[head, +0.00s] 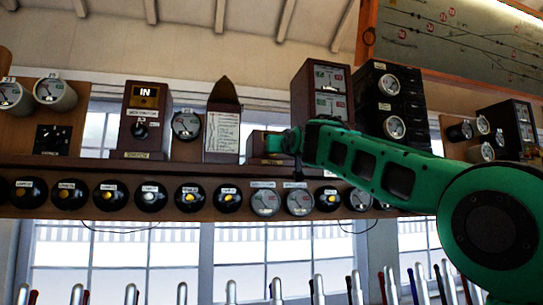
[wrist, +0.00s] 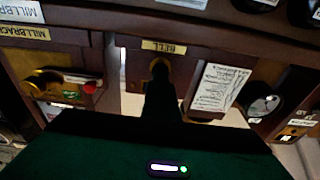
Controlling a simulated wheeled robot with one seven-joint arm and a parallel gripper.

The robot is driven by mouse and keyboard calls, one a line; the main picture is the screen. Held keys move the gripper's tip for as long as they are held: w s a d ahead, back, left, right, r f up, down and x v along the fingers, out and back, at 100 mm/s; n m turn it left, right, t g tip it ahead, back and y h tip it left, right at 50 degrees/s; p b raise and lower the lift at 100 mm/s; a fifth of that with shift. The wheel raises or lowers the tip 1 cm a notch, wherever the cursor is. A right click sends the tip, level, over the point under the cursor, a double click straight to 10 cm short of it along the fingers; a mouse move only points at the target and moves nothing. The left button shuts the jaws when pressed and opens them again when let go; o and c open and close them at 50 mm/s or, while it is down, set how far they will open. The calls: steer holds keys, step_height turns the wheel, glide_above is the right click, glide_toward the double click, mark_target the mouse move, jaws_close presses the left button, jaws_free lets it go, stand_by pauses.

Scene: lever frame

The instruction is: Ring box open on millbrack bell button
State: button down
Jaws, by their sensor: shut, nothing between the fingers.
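The bell box is a small wooden box (head: 256,146) on the shelf in the head view, partly hidden by my gripper (head: 292,142). In the wrist view, a wooden box with a yellow BELL label (wrist: 165,46) is at top centre, with a round brass button (wrist: 159,63) below the label. My gripper's dark fingers (wrist: 160,82) are shut, empty, and line up with the button, covering its lower part. I cannot tell whether they touch it. A label starting MILLBRACK (wrist: 25,32) is on the neighbouring box at left.
A white text card (head: 221,144) and a tall dark cabinet (head: 321,92) stand on the shelf. A row of round dials (head: 190,197) runs below, above several lever tops (head: 231,291).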

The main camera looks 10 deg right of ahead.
steer(key=shift+w, duration=0.2)
stand_by(0.3)
steer(key=shift+w, duration=0.65)
steer(key=shift+s, duration=0.8)
steer(key=shift+w, duration=0.25)
steer(key=shift+s, duration=0.25)
stand_by(0.4)
steer(key=shift+w, duration=0.1)
